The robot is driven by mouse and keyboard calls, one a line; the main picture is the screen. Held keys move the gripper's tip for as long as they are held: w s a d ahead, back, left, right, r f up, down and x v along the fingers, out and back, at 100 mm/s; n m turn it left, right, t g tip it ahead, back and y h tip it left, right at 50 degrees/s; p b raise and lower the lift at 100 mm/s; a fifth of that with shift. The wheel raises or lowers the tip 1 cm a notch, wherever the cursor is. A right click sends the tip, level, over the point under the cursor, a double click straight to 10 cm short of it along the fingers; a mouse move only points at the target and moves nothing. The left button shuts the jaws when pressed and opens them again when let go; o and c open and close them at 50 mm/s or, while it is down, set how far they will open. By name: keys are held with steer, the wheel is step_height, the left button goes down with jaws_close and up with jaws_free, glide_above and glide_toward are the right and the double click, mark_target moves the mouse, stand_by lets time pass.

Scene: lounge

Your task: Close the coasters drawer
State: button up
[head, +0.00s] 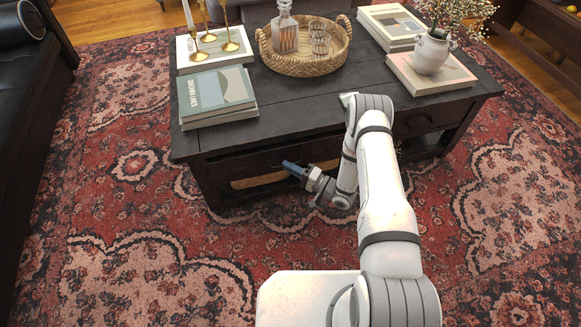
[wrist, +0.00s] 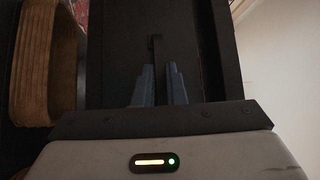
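The dark wooden coffee table (head: 290,117) has drawer fronts along its near side. The left drawer front (head: 235,163) is beside my gripper; it shows as a dark panel in the wrist view (wrist: 115,45). How far it stands out is unclear, and no coasters or label show. My gripper (head: 287,165) points left at this front, low under the tabletop edge. In the wrist view its two blue fingers (wrist: 160,75) stand a little apart, with a thin dark handle (wrist: 157,48) in line with the gap. Whether they touch or grip it is unclear.
A tan woven basket (wrist: 48,60) is on the left of the wrist view, beside the drawer front. On the tabletop are books (head: 217,92), a wicker tray (head: 303,66) with glassware, and a vase (head: 431,52). Patterned rug (head: 140,240) lies open in front.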

mark_target(287, 158)
jaws_close()
steer(key=shift+w, duration=0.1)
steer(key=w+b, duration=0.1)
steer(key=w+a+b, duration=0.1)
steer(key=w, duration=0.1)
steer(key=shift+w+f, duration=0.15)
steer(key=shift+f, duration=0.05)
steer(key=shift+w+r, duration=0.2)
steer(key=shift+r, duration=0.05)
steer(key=o, duration=0.5)
jaws_free()
steer(key=shift+f, duration=0.1)
